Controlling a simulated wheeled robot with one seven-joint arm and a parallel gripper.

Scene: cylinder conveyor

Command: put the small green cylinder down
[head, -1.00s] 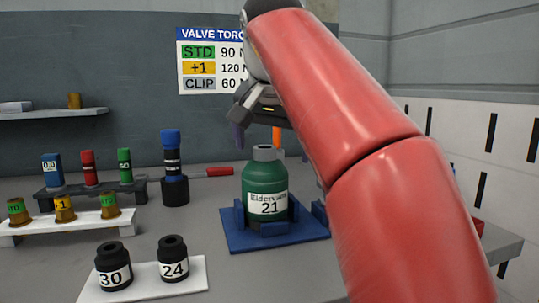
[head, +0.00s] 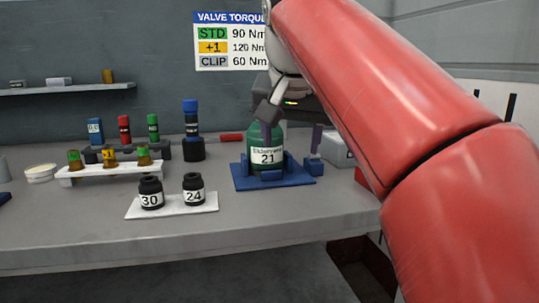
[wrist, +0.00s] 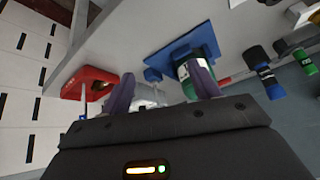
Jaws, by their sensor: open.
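A small green cylinder (head: 153,126) stands upright in a dark rack (head: 128,148), right of a red cylinder (head: 124,129) and a blue one (head: 95,131). A larger green bottle marked 21 (head: 267,156) stands in a blue holder (head: 243,183); it also shows in the wrist view (wrist: 185,72). My gripper (head: 290,128) is open beside the bottle's top, one finger overlapping the bottle in the picture. In the wrist view my gripper (wrist: 164,84) has its fingers spread with no cylinder held between them. Whether a finger touches the bottle cannot be told.
A white stand (head: 110,170) with several amber vials is at left. Black pots 30 (head: 151,192) and 24 (head: 193,188) sit on a white plate (head: 172,211). A blue-capped black bottle (head: 191,120) stands behind. A red box (wrist: 88,84) shows in the wrist view. The front tabletop is clear.

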